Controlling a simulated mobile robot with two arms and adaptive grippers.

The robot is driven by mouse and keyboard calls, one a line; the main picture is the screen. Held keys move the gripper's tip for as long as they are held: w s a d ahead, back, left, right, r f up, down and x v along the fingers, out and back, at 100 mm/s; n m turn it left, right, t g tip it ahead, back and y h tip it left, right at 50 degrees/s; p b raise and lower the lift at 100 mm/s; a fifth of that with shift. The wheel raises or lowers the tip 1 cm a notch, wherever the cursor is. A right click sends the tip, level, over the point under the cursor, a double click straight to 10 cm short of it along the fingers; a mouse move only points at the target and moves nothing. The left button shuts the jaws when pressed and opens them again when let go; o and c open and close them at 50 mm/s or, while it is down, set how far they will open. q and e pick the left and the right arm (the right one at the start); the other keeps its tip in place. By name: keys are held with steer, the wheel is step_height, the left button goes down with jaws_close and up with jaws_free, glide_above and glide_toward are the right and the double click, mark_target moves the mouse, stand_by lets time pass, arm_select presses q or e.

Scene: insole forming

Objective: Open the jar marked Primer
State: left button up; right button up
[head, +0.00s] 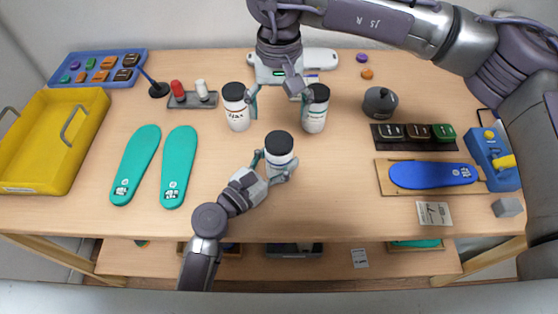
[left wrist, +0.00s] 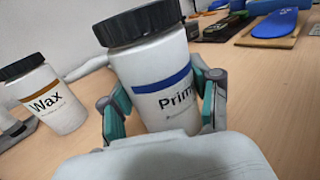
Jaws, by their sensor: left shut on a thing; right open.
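The Primer jar (head: 279,157) is white with a black lid and a blue band. It stands upright near the middle of the table, and the lid is on. In the left wrist view the jar (left wrist: 160,75) shows part of the word "Prim". My left gripper (head: 277,172) is shut on the jar's body, with a finger at each side; it also shows in the left wrist view (left wrist: 162,105). My right gripper (head: 278,98) is open and empty behind the Primer jar, between two other jars.
A Wax jar (head: 237,108) stands left of my right gripper and another black-lidded jar (head: 314,112) right of it. Teal insoles (head: 137,160) lie at left beside a yellow bin (head: 46,187). A blue insole (head: 430,175) lies at right. The table front right of centre is clear.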

mark_target(279, 141)
arm_select(q)
jaws_close()
arm_select(e)
steer(key=m, duration=0.5)
steer(key=shift+m, duration=0.4)
steer(key=m, duration=1.3)
steer(key=shift+m, duration=0.4)
steer(key=m, duration=0.4)
steer(key=shift+m, duration=0.3)
steer(key=m, duration=0.4)
steer(key=shift+m, duration=0.3)
steer(key=m, duration=1.5)
steer(key=shift+m, duration=0.4)
arm_select(q)
steer(key=shift+f, duration=0.1)
arm_select(e)
steer(key=m, duration=0.4)
steer(key=shift+m, duration=0.3)
steer(key=shift+f, duration=0.65)
step_height(279, 141, down, 7)
steer(key=shift+r, duration=0.1)
